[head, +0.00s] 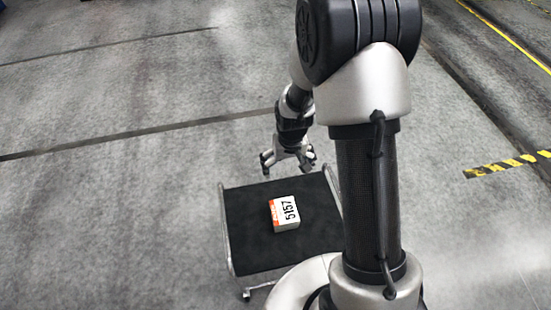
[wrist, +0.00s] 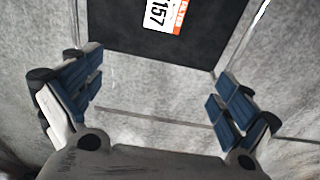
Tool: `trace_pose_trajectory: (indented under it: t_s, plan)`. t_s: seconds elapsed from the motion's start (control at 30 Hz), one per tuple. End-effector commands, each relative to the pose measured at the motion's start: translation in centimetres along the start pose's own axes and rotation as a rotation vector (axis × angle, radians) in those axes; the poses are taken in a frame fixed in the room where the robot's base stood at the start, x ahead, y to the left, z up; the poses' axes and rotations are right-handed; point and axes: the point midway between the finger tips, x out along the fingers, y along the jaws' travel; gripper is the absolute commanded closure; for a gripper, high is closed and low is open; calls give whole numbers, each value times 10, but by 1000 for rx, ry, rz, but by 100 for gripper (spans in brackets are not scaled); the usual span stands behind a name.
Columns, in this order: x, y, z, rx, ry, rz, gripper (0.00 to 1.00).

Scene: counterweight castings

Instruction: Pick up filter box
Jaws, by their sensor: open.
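The filter box (head: 284,213) is a small white box with an orange band and the number 5157 on top. It lies on the black top of a small cart (head: 250,245). In the wrist view the box (wrist: 165,14) shows at the top edge, partly cut off by the frame. My gripper (head: 287,168) is above the far edge of the cart, beyond the box and apart from it. In the wrist view my gripper (wrist: 157,97) has its blue-padded fingers wide apart, with nothing between them.
The cart has metal side rails (head: 226,228) and a caster at the near left. The cart top around the box is bare. Grey concrete floor (head: 120,210) lies open to the left. A yellow and black floor stripe (head: 505,164) is at the right.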

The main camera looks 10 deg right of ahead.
Motion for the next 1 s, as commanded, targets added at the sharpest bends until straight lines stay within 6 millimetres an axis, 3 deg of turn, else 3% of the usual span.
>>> trace_pose_trajectory:
  t_s: [0.03,0.1,0.2,0.3,0.57,1.0]
  plan:
    - [35,0,7,0,-32,0,0]
    - [71,0,13,0,-52,-1,0]
    - [114,1,24,0,-76,-1,0]
    - [144,1,35,0,-91,-1,0]
    - [185,1,46,0,-104,-1,0]
    - [274,0,54,0,-103,-1,0]
